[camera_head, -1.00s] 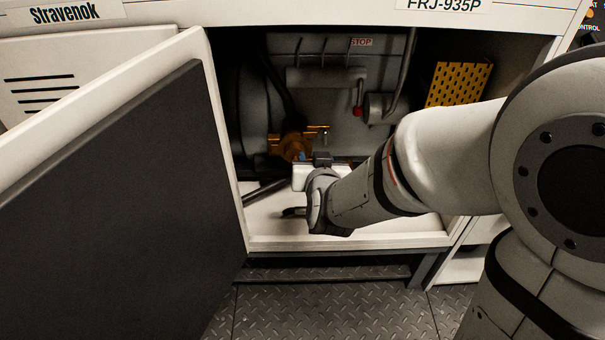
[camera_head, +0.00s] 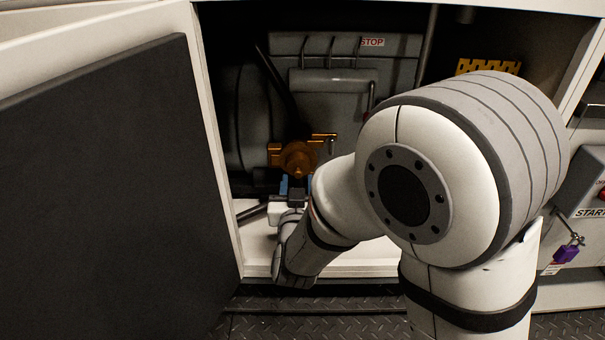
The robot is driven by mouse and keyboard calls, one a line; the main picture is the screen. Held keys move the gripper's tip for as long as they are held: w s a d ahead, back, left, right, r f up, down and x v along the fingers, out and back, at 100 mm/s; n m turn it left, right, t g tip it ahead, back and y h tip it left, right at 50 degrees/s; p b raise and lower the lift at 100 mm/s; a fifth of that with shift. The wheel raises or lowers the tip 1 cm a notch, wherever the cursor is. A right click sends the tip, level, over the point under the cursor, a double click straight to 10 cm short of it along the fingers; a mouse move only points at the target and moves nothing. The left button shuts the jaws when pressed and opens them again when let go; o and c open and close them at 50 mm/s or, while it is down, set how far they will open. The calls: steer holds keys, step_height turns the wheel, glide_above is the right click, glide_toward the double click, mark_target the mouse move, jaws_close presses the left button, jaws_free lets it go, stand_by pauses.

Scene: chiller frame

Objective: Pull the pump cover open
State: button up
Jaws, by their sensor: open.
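The pump cover (camera_head: 100,165), a large hinged panel with a white edge and a dark inner face, stands swung open at the left. The compartment behind it is exposed. My gripper (camera_head: 297,185) is inside the compartment, away from the cover, just below an orange valve (camera_head: 298,158). Its jaws are open with blue on both sides of the gap. Whether they touch the valve cannot be told. My arm hides the lower right of the compartment.
A purple padlock (camera_head: 566,254) hangs at the right.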

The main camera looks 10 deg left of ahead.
steer(key=shift+w+a, duration=0.25)
steer(key=shift+w, duration=0.45)
steer(key=shift+c, duration=0.3)
jaws_close()
